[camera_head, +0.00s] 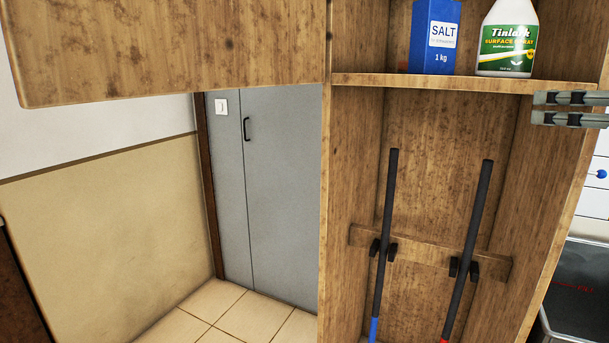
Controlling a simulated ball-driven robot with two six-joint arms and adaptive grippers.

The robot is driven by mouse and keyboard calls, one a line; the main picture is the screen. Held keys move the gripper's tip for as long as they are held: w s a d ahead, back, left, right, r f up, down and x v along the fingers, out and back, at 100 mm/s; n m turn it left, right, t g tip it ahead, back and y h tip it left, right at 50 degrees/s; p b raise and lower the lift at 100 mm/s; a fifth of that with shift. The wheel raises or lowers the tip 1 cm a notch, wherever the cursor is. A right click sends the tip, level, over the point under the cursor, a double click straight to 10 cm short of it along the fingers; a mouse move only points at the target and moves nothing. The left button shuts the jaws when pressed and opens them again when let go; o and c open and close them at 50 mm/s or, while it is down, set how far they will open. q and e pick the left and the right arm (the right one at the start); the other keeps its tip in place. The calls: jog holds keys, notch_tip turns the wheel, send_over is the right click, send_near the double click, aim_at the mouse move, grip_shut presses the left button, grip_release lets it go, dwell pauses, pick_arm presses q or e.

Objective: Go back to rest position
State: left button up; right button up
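Two parallel grey bars with black parts come in from the right edge in the head view. They look like the fingers of my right gripper (536,108). They lie close together in front of the cabinet's right side, with a thin gap between them. I cannot tell whether they are open or shut, and nothing is visibly held. My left gripper and arm are not in view.
The wooden cabinet (342,210) has a shelf with a blue salt box (434,38) and a spray bottle (507,40). Below, two black poles (386,205) (473,235) stand in clips. A wooden panel (170,50) juts left. Tiled floor (215,315) is clear before a grey door (285,190).

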jog(key=s+a+f+g+h, duration=0.1)
jog(key=s+f+g, duration=0.1)
jog(key=s+f, duration=0.35)
jog(key=s+a+f+m+g+h, duration=0.1)
jog(key=s+f+g, duration=0.2)
jog(key=f, duration=0.6)
jog(key=s+a+f+g, duration=0.1)
jog(key=s+f+g, duration=0.1)
jog(key=s+f, duration=0.35)
jog(key=s+a+f+n+g+y, duration=0.3)
jog(key=s+a+f+g, duration=0.3)
jog(key=s+a+f, duration=0.7)
jog(key=s+d+f+g+b, duration=0.1)
jog(key=d+f+b, duration=0.1)
jog(key=f, duration=1.3)
jog(key=s+d+f+g+b, duration=0.1)
jog(key=s+d+f+b, duration=0.15)
jog(key=f, duration=1.35)
jog(key=s+f+g+b, duration=0.1)
jog(key=s+f+b, duration=0.2)
jog(key=s+f, duration=1.4)
jog(key=shift+d+f+m, duration=0.4)
jog(key=shift+d+f, duration=0.05)
jog(key=shift+f, duration=0.15)
